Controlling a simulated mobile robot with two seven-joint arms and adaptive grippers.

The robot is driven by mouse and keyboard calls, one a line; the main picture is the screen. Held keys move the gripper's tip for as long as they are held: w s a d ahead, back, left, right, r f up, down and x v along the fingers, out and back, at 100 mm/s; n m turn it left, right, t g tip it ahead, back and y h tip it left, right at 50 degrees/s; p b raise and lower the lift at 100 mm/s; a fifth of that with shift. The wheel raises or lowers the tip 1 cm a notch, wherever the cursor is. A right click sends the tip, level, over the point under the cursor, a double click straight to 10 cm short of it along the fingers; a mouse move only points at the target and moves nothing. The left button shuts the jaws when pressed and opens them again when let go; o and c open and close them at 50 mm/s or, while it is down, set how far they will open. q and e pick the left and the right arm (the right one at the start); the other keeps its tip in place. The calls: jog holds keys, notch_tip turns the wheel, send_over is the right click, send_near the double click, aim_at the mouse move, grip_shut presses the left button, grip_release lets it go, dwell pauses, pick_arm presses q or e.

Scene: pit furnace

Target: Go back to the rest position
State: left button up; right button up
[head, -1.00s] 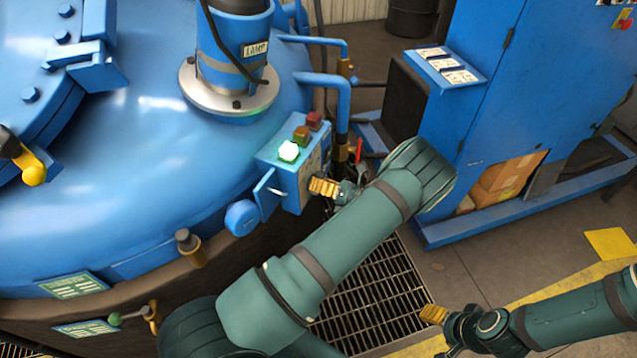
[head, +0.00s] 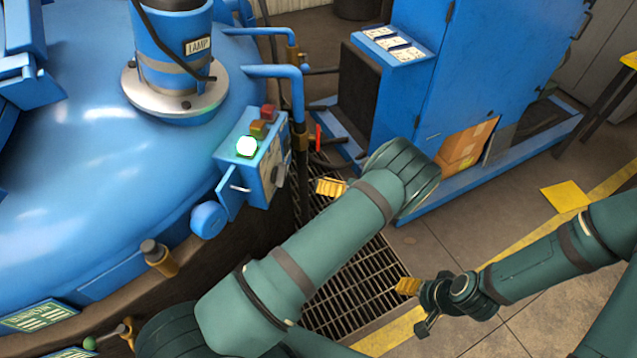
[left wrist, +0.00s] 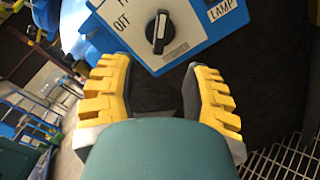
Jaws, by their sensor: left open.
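My left gripper (head: 331,187) is open and empty, mostly hidden behind its own arm in the head view, just right of the blue control box (head: 255,165). In the left wrist view its two yellow fingers (left wrist: 158,100) are spread apart. Beyond them is the control box with a black rotary knob (left wrist: 159,32), an OFF mark and a LAMP label; the knob is apart from the fingers. A green light (head: 247,146) glows on the box. My right gripper (head: 410,300) is over the floor at lower right; its jaw opening is unclear.
The large blue furnace lid (head: 90,180) fills the left, with a lamp column (head: 175,60) on it. A blue cabinet (head: 480,80) stands at the back right. A floor grate (head: 350,285) lies below the arms. Open floor is at right.

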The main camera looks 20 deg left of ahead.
dwell(0.3)
pick_arm(q)
jog(key=s+a+f+n+g+h, duration=0.25)
jog(key=s+f+n+h, duration=0.25)
jog(key=s+f+h, duration=0.4)
jog(key=s+d+f+n+g+h, duration=0.1)
jog(key=s+d+f+n+h, duration=0.45)
jog(key=s+d+n, duration=0.2)
jog(key=s+d+r+n+t+h, duration=0.1)
jog(key=d+r+n+t+h, duration=0.4)
jog(key=n, duration=1)
jog(key=shift+s+r+t+h+b, duration=0.25)
jog(key=shift+r+t+h+b, duration=0.15)
jog(key=shift+r+t+h, duration=0.85)
jog(key=shift+r, duration=0.1)
